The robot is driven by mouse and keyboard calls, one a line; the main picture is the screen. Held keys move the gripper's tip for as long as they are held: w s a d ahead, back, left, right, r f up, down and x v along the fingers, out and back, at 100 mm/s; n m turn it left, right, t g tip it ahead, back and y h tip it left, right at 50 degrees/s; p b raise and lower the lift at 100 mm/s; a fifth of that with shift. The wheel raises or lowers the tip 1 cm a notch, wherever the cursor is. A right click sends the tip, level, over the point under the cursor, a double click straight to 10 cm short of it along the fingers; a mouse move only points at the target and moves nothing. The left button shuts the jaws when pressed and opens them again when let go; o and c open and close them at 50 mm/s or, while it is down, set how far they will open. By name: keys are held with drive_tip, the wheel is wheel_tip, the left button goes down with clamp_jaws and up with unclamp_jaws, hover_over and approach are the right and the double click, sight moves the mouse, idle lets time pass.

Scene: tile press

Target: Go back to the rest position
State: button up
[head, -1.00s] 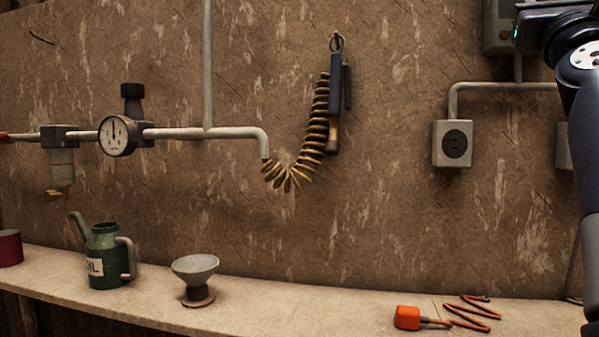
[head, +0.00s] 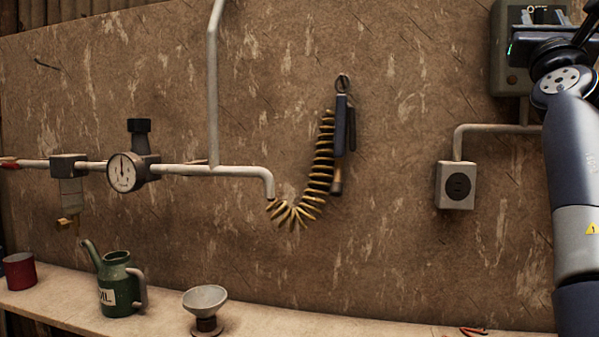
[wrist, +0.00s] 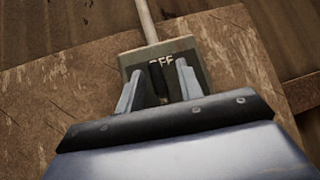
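My gripper (wrist: 157,82) shows in the wrist view with its two grey fingers apart and nothing held between them. Beyond the fingertips is a grey-green switch box (wrist: 186,50) with partly hidden white lettering that ends in "FF". A dark lever (wrist: 156,78) on the box shows in the gap between the fingers; I cannot tell how far it is from them. In the head view the box (head: 507,75) is on the wall at the upper right, partly behind my arm. My fingertips are not clear in that view.
A socket box (head: 456,185) sits below the switch box. To the left are a pipe with a gauge (head: 123,172) and a hanging coiled hose (head: 318,180). A green oil can (head: 118,285), a red tin (head: 19,271) and a funnel (head: 205,301) stand on the bench (head: 60,300).

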drive_tip(key=shift+d+r+m+g+h+p, duration=0.1)
drive_tip(key=shift+d+m+g+h+p, duration=0.05)
drive_tip(key=shift+m+g+h+p, duration=0.45)
drive_tip(key=shift+d+m+g+h+p, duration=0.1)
drive_tip(key=shift+m+g+h+p, duration=0.2)
drive_tip(key=shift+m+h+p, duration=0.45)
drive_tip(key=shift+f+m+g, duration=0.3)
drive_tip(key=shift+m, duration=0.35)
